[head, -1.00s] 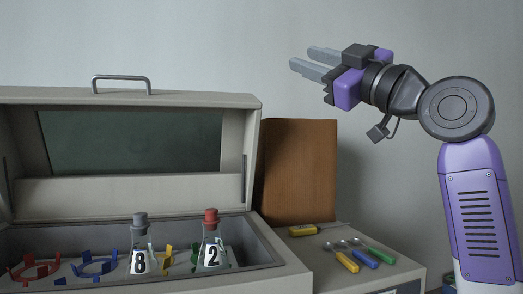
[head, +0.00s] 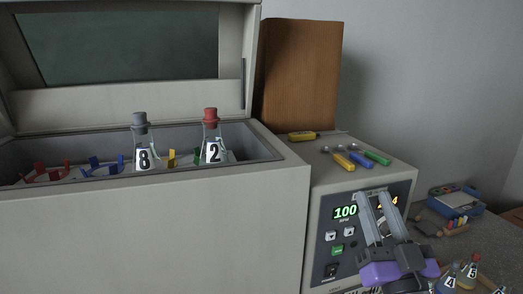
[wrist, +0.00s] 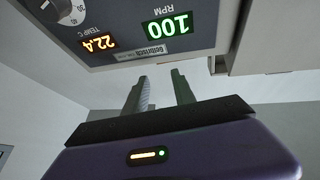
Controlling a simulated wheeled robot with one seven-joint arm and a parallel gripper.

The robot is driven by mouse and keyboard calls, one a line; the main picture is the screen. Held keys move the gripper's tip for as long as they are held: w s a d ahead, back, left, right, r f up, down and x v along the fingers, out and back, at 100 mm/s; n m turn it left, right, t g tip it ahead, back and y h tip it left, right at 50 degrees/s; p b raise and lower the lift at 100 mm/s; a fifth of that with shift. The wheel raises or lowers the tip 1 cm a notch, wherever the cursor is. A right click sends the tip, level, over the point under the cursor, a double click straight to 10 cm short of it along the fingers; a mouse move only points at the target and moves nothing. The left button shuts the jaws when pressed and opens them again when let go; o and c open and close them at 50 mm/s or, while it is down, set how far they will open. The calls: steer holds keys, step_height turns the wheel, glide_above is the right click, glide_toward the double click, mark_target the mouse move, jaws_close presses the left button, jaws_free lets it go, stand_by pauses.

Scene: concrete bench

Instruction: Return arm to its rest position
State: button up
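My gripper (head: 375,216) is at the lower right of the head view, in front of the shaker's control panel. Its two grey fingers are apart, with nothing between them, and point up toward the panel. In the wrist view the fingers (wrist: 160,92) also stand apart and empty, under the upside-down panel. The rest of my arm is mostly out of view below.
The open shaker (head: 240,215) holds flask 8 (head: 142,158) with a grey stopper and flask 2 (head: 212,151) with a red one. Colour-handled spoons (head: 352,157) lie on its side top. Further flasks (head: 450,279) and a blue box (head: 455,201) are at right.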

steer(key=s+f+g+b, duration=0.1)
steer(key=s+f+g, duration=0.2)
steer(key=s+f, duration=0.6)
steer(key=s+f+g, duration=0.3)
steer(key=s+f, duration=0.7)
steer(key=s, duration=0.8)
steer(key=s+f+g+b, duration=0.1)
steer(key=s+f+g, duration=0.2)
steer(key=s+f, duration=0.7)
steer(key=s, duration=0.3)
steer(key=shift+s+a+n+h+b, duration=0.25)
steer(key=shift+n+h+b, duration=0.05)
steer(key=shift+h, duration=0.1)
